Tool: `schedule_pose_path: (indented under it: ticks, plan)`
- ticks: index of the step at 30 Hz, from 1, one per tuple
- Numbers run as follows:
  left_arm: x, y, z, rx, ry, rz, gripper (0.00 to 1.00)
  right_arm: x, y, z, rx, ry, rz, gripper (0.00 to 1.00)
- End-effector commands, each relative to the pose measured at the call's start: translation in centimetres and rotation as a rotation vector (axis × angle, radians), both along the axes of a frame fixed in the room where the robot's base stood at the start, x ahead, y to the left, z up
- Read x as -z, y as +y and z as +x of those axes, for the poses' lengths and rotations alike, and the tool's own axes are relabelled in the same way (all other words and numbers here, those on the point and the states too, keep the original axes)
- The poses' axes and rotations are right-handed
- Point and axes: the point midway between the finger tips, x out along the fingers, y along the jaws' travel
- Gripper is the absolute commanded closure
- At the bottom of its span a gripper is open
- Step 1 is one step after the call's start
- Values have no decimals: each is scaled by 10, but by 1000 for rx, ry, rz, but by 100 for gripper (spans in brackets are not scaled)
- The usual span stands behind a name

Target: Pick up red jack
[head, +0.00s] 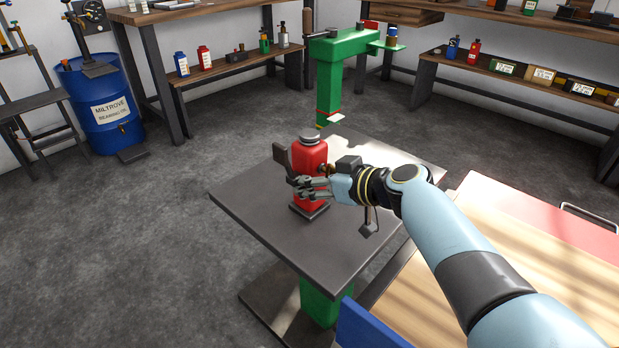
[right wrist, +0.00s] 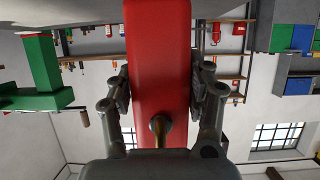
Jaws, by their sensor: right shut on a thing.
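The red jack (head: 311,157) stands upright on the dark grey top of a small table (head: 263,208), with a grey cap on top and a dark base below. My right gripper (head: 312,187) reaches it from the right, with its fingers around the lower body. In the right wrist view the red jack (right wrist: 158,60) fills the middle, and the right gripper's fingers (right wrist: 160,95) press on its two sides. A round brass-coloured fitting on the jack faces that camera. The jack's base seems to be on or very close to the table top. My left gripper is not in view.
A green post machine (head: 329,85) stands behind the table. A wooden surface (head: 480,250) with a red part lies at the right. A blue drum (head: 100,105) and workbenches with bottles and boxes line the walls. The floor at the left is clear.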

Motion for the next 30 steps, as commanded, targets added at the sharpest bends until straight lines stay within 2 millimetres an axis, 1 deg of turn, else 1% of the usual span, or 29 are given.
schedule_pose_path:
  ticks: [1, 2, 10, 13, 20, 24, 26, 30]
  plan:
    - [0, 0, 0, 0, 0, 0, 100, 0, 0, 0, 0, 0, 0, 100]
    - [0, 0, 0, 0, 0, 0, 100, -4, 0, 2, 1, -6, 4, 100]
    - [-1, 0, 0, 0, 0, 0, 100, -5, 0, 2, 1, -5, 3, 100]
    - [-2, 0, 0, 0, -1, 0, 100, -10, 0, 2, 1, -8, 4, 100]
    - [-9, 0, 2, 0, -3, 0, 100, -31, 0, 2, 1, -9, 4, 100]
    - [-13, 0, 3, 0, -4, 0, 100, -47, 0, 2, 0, -10, 3, 100]
    - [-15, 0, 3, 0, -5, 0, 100, -50, -7, -2, 3, -8, 2, 100]
    - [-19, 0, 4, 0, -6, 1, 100, -62, -23, -13, 3, -9, 1, 100]
